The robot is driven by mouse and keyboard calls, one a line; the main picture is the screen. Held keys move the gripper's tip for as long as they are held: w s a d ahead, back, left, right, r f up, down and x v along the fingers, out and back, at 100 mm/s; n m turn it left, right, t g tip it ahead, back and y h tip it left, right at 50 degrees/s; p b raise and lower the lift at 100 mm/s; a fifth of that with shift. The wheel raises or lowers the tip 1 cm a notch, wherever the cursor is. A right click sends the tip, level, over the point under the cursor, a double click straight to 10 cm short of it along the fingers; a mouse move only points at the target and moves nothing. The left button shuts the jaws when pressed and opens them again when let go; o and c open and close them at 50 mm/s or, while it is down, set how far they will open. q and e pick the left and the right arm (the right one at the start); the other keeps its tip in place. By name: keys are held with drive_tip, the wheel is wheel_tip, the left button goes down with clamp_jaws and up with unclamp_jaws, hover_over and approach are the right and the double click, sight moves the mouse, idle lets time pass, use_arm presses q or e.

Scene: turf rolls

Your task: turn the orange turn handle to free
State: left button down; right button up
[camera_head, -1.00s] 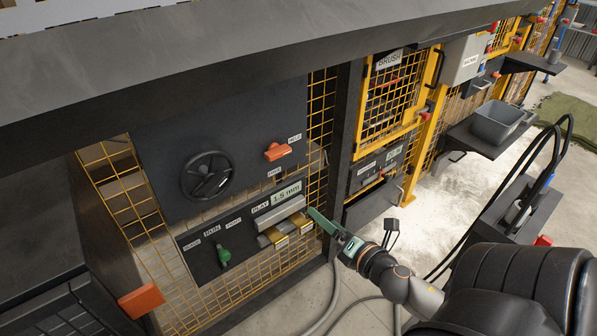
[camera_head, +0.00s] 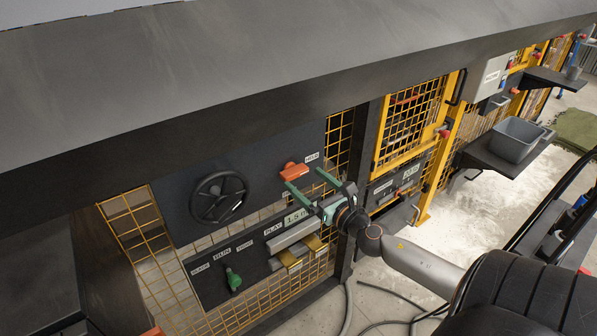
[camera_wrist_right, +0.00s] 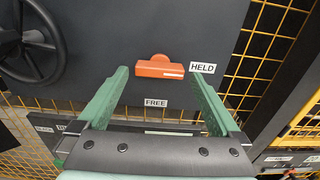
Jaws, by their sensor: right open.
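The orange turn handle (camera_head: 294,171) sits on the dark panel to the right of the handwheel. In the right wrist view the handle (camera_wrist_right: 160,67) lies crosswise, its marked end toward the HELD label (camera_wrist_right: 203,68). The FREE label (camera_wrist_right: 156,103) is below it. My right gripper (camera_head: 307,179) is open, its green fingers reaching toward the handle from below right. In the right wrist view the fingertips (camera_wrist_right: 161,71) stand to either side of the handle, with no contact visible. My left gripper is not in view.
A black handwheel (camera_head: 219,197) is left of the handle. Below are a green lever (camera_head: 233,280) and a PLAY display (camera_head: 296,216). Yellow mesh (camera_head: 338,140) and a dark post (camera_head: 366,150) stand to the right. A thick dark beam (camera_head: 250,90) overhangs the panel.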

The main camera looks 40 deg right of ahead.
sight(298, 173)
drive_tip(key=shift+w+d, duration=0.15)
drive_tip(key=shift+w, duration=0.9)
drive_tip(key=shift+w+d, duration=0.1)
drive_tip(key=shift+w, duration=0.9)
drive_tip(key=c, duration=1.1)
